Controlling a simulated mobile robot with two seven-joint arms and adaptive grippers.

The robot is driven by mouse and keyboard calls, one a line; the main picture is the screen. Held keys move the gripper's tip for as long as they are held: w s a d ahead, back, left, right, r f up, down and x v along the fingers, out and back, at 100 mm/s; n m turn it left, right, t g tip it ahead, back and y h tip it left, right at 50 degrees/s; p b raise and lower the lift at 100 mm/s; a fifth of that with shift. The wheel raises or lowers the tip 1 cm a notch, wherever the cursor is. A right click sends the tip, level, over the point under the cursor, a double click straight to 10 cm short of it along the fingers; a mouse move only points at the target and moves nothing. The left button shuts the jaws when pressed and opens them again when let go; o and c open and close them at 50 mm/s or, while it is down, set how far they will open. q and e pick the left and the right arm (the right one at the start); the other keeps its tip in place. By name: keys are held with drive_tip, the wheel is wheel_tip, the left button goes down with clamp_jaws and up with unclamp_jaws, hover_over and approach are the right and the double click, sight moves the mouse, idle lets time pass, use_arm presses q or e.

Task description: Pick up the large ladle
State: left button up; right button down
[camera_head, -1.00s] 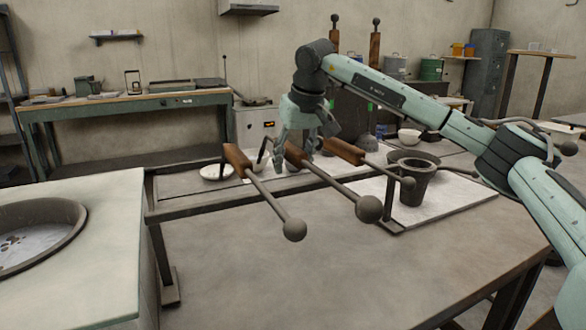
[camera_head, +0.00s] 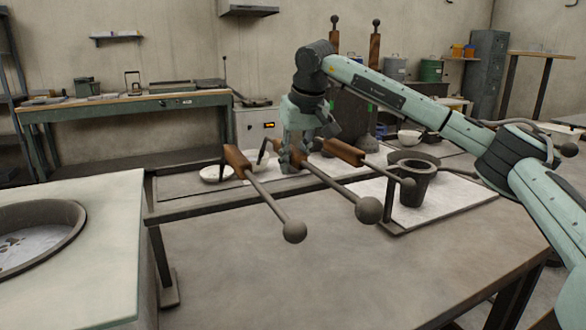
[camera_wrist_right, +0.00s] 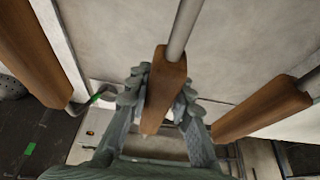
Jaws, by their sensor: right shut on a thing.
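Three ladles with brown wooden handles and grey rods lie side by side across a dark metal rack. The middle one, the large ladle (camera_head: 368,209), has the biggest round end, which points toward me. My right gripper (camera_head: 292,161) comes down from above and is shut on its wooden handle. In the right wrist view the handle (camera_wrist_right: 164,88) sits between the two fingers of the gripper (camera_wrist_right: 160,95). The left ladle (camera_head: 294,230) and the right ladle (camera_head: 345,151) lie on either side, apart from the fingers. My left gripper is out of view.
The rack's dark rail (camera_head: 190,211) runs under the ladles. A dark crucible (camera_head: 416,183) stands on a white board (camera_head: 450,205) to the right. A round basin (camera_head: 40,215) is set in the left counter. The table front (camera_head: 290,285) is clear.

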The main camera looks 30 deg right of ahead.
wheel_tip(320, 180, up, 10)
drive_tip(key=shift+r, duration=0.2)
idle(0.3)
drive_tip(key=shift+w, duration=0.1)
idle(0.4)
